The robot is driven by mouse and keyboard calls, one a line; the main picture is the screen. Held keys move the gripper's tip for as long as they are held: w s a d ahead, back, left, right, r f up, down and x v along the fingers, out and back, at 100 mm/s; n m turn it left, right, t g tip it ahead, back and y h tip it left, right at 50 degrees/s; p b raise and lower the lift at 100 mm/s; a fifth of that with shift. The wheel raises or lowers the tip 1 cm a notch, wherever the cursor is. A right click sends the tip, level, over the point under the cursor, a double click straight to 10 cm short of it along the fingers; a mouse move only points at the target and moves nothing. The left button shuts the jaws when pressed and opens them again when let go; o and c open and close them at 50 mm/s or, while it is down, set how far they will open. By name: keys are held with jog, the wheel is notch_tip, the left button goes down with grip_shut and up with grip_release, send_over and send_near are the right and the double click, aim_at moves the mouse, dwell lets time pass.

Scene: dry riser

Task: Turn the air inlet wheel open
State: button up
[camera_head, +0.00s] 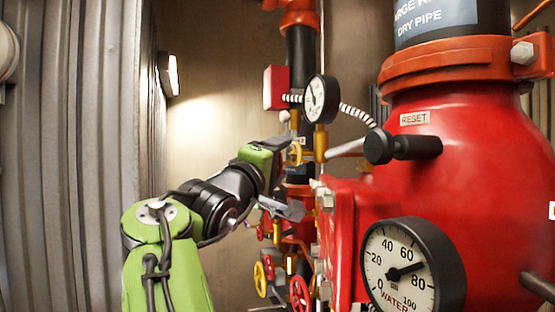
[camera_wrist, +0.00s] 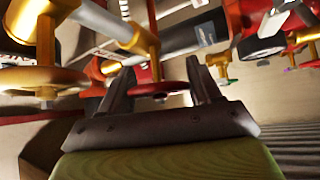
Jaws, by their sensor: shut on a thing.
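In the wrist view, a red handwheel (camera_wrist: 153,89) seen nearly edge-on sits between the two dark fingers of my gripper (camera_wrist: 160,76). A brass stem (camera_wrist: 146,43) meets the wheel from above. My gripper is shut on this wheel, with one finger at each side of its rim. No label shows on it. In the head view my green and black arm reaches in from the lower left to the pipework beside the red valve body (camera_head: 470,160).
A yellow wheel (camera_head: 260,280) and a red wheel (camera_head: 300,293) sit low in the head view. A water gauge (camera_head: 405,270), a small gauge (camera_head: 318,99) and a black reset knob (camera_head: 400,146) crowd the right. A corrugated wall (camera_head: 75,150) stands left.

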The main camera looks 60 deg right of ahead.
jog(key=shift+n+y, duration=0.4)
jog(key=shift+f, duration=0.1)
jog(key=o, duration=1)
jog(key=shift+s+d, duration=0.1)
jog(key=shift+d, duration=0.05)
jog(key=shift+c, duration=0.2)
jog(key=b+v, duration=0.6)
jog(key=v, duration=0.9)
jog(key=shift+a, duration=0.4)
jog(key=shift+s, duration=0.15)
jog(key=shift+c, duration=0.2)
